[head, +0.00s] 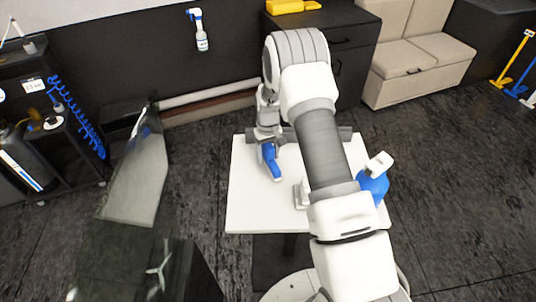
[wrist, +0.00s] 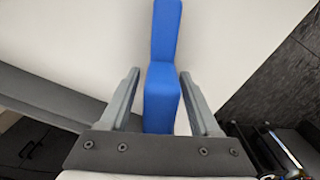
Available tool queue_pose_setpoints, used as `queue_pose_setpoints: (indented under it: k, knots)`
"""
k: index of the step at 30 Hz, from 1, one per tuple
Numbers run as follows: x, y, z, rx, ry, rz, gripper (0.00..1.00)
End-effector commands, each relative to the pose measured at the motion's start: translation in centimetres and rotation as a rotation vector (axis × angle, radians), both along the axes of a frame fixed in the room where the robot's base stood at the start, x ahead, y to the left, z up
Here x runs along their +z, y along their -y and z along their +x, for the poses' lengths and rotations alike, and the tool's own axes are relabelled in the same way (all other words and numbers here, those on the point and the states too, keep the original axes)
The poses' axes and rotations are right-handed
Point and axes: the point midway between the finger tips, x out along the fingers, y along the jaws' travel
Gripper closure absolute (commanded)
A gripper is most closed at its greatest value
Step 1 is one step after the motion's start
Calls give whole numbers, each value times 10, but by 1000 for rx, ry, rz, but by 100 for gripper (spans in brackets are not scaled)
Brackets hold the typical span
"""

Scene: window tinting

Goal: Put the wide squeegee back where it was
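A blue block-like tool, which I take to be the wide squeegee (head: 270,162), is at the left part of the white table (head: 255,215), below my gripper (head: 267,138). In the wrist view the blue squeegee (wrist: 164,60) runs lengthwise between the two grey fingers of my gripper (wrist: 160,75). A narrow light gap shows on each side of it, so the fingers are open around it and not closed on it. Its lower end is hidden behind the gripper's dark front plate. I cannot tell whether it lies flat on the table.
A blue bottle with white top (head: 373,185) stands at the right, partly behind my arm. A glass panel (head: 138,185) stands left of the table. The table's front left is clear.

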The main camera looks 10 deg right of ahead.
Motion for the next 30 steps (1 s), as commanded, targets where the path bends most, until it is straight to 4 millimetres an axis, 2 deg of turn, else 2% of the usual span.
queue_pose_setpoints:
  k: [8, 13, 17, 24, 30]
  knots:
    - [1, 0, 0, 0, 0, 0, 35]
    - [11, 0, 1, 0, 2, 0, 35]
    - [34, 0, 1, 0, 4, 1, 35]
    - [85, 0, 1, 0, 3, 0, 35]
    - [113, 0, 0, 0, 1, 0, 35]
